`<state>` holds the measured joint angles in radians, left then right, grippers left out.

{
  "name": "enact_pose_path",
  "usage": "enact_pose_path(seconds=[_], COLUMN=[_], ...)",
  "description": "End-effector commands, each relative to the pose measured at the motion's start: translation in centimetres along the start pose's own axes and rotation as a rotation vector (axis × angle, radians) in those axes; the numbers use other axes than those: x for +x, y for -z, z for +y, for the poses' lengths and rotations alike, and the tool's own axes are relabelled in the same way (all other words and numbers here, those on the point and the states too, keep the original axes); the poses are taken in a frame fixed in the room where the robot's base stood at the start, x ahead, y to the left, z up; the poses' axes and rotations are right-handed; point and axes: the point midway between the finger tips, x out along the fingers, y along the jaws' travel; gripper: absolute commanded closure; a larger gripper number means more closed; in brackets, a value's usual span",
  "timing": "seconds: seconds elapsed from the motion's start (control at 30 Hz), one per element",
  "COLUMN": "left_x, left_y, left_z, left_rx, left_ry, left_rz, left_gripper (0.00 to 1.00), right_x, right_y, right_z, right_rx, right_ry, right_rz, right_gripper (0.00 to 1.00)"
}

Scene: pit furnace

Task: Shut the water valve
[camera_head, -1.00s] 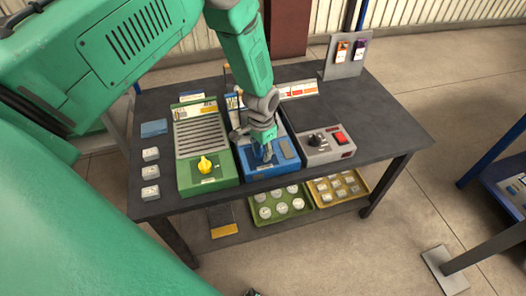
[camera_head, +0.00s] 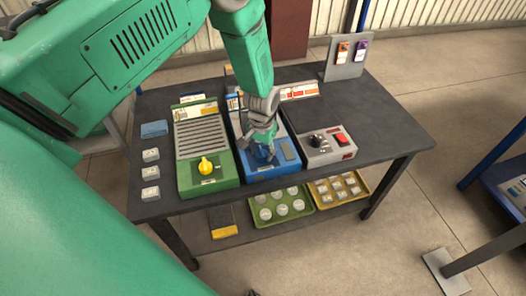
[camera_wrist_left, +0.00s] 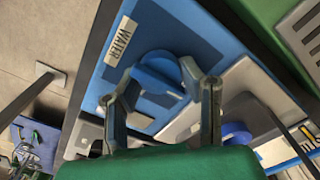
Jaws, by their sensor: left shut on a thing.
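The blue water unit (camera_head: 262,172) sits in the middle of the bench, between a green unit and a grey one. In the left wrist view its blue panel carries a "WATER" label (camera_wrist_left: 120,41). A round blue valve knob (camera_wrist_left: 160,72) sits on that panel. My left gripper (camera_head: 263,151) reaches down onto the unit and mostly hides the knob from the head. In the left wrist view its fingers (camera_wrist_left: 163,98) stand on both sides of the knob, shut on it. My right gripper is not in view.
The green unit (camera_head: 205,150) with a yellow knob (camera_head: 206,166) stands close on the left. The grey box (camera_head: 328,147) with a black knob and red switch stands on the right. The bench top (camera_head: 375,115) is clear farther right. Trays (camera_head: 282,217) sit on the shelf below.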

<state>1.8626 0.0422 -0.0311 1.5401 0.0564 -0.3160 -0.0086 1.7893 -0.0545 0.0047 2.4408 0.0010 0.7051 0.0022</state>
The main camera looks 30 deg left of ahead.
Motion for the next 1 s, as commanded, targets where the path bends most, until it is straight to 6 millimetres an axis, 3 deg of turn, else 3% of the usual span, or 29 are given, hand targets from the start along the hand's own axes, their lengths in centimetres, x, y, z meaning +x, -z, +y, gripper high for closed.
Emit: enact_pose_path(seconds=[0.17,0.2,0.27,0.67,1.0], left_x=[0.0,0.0,0.0,-0.5,-7.1], left_y=[-0.2,-0.2,-0.2,0.1,0.1], left_z=[-0.1,-0.1,-0.1,0.0,-0.1], left_rx=[-0.002,-0.002,-0.002,0.000,-0.001], left_ry=[0.002,0.002,0.002,0.000,0.000], left_rz=[-0.005,-0.006,-0.005,-0.003,-0.001], left_gripper=[0.95,0.63,0.46,0.46,0.46], right_x=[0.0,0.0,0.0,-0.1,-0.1], right_y=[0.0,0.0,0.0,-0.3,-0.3], right_z=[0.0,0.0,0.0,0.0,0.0], right_rx=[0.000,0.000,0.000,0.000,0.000], right_ry=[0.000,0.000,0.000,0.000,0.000], right_rz=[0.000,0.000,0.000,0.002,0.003], right_gripper=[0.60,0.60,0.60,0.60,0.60])
